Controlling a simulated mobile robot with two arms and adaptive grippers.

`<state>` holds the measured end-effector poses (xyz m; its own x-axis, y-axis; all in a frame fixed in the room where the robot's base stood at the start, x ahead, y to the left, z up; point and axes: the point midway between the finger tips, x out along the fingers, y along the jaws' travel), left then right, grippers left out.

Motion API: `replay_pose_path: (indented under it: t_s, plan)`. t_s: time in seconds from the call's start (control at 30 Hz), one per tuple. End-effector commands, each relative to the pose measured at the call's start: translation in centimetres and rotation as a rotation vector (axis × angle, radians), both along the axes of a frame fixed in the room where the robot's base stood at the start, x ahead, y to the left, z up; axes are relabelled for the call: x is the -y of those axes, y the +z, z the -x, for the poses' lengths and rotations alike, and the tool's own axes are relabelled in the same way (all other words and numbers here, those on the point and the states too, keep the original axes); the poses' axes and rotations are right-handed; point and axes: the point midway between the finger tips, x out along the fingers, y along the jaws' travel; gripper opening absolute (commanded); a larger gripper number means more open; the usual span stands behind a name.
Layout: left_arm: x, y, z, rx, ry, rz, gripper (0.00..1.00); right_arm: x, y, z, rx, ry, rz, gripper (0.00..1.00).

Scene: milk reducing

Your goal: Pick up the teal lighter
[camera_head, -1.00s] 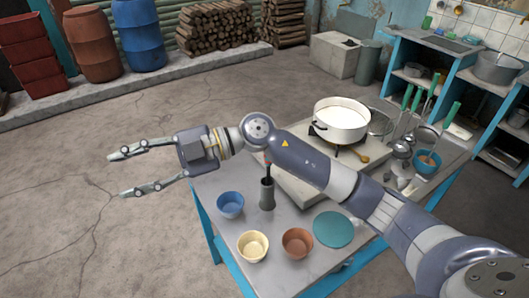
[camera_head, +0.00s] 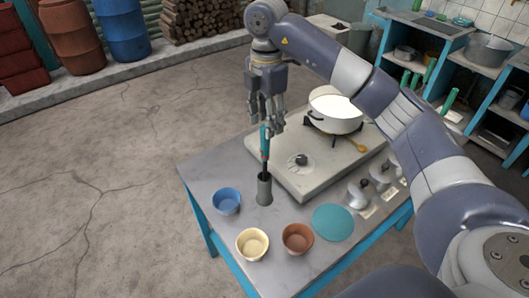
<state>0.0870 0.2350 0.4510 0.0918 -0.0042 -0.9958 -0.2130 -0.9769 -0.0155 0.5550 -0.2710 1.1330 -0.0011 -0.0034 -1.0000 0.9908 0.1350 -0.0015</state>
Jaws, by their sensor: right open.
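The teal lighter (camera_head: 264,143) stands upright in a small grey holder (camera_head: 264,190) on the table. Its lower part is dark, with a bit of red, and its bottom end is hidden inside the holder. My right gripper (camera_head: 266,120) points down right over the lighter, open, with its fingers around the level of the lighter's top end. I cannot tell whether a finger touches it. My left gripper is not in view.
A blue bowl (camera_head: 227,201), a cream bowl (camera_head: 252,244) and a brown bowl (camera_head: 298,238) stand near the holder, beside a teal disc (camera_head: 333,222). A stove (camera_head: 312,172) with a white pot of milk (camera_head: 335,110) lies behind. My right arm covers the table's right side.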

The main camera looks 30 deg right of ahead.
Motion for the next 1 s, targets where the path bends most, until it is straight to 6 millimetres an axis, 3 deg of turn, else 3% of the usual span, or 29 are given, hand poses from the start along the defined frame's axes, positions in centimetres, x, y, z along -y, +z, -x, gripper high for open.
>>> replay_pose_path:
  t_s: [0.1, 0.27, 0.53, 0.7, 0.93, 0.97, 1.0]
  plan:
    - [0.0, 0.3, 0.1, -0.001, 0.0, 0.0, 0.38, -0.1, -1.7, 0.0, -0.002, 0.002, -0.002, 0.43]
    - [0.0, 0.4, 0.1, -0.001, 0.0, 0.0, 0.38, -0.1, -2.7, 0.0, 0.001, 0.003, -0.002, 0.43]
    - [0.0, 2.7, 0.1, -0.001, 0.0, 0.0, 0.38, -0.2, -5.7, -0.2, -0.003, 0.004, -0.002, 0.43]
    - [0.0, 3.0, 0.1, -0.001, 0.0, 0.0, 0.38, -0.2, -7.7, -0.2, 0.0, 0.003, -0.002, 0.43]
    - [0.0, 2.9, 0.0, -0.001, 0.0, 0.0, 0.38, -0.2, -8.0, -0.3, 0.002, 0.003, -0.002, 0.43]
    - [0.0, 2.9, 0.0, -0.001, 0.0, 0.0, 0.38, -0.2, -8.0, -0.3, 0.002, 0.003, -0.002, 0.41]
    - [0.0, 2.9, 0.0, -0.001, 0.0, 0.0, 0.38, -0.2, -8.0, -0.3, 0.002, 0.003, -0.002, 0.32]
